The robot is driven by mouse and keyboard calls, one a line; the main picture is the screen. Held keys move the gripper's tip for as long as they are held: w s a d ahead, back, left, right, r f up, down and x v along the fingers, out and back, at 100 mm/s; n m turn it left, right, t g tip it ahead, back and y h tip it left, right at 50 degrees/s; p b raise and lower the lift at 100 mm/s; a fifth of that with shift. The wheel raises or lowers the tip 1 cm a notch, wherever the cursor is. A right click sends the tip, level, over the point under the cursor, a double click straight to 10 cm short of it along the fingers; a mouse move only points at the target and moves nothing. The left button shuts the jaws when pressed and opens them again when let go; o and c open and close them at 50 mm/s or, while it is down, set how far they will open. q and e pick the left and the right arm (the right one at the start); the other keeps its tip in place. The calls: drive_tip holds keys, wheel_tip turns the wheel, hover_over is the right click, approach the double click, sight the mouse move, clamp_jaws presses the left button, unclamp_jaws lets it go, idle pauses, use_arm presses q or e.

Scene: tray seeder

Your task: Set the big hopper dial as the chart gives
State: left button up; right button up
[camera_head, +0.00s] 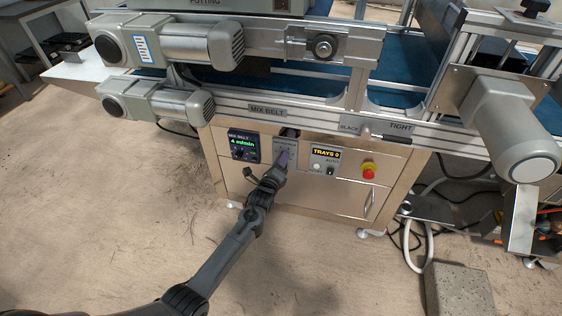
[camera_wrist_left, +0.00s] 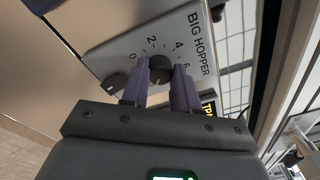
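In the left wrist view the big hopper dial (camera_wrist_left: 160,68) is a round black knob on a pale plate (camera_wrist_left: 109,55) lettered BIG HOPPER. The scale marks 0, 2, 4 and 6 show; the rest is hidden behind the fingers. I cannot read where the dial points. My left gripper (camera_wrist_left: 161,74) has its two purple fingers on opposite sides of the knob, close against it. In the head view the left gripper (camera_head: 282,160) is at the cabinet front and covers the dial. My right gripper is not in view. I see no readable chart.
A smaller black knob (camera_wrist_left: 116,82) sits beside the scale. The cabinet front also has a MIX BELT display (camera_head: 243,147) reading 4 m/min, a TRAYS 0 display (camera_head: 325,153) and a red emergency button (camera_head: 369,171). Conveyor motors (camera_head: 185,47) jut out above. The floor in front is mostly clear.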

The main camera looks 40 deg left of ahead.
use_arm(q)
clamp_jaws()
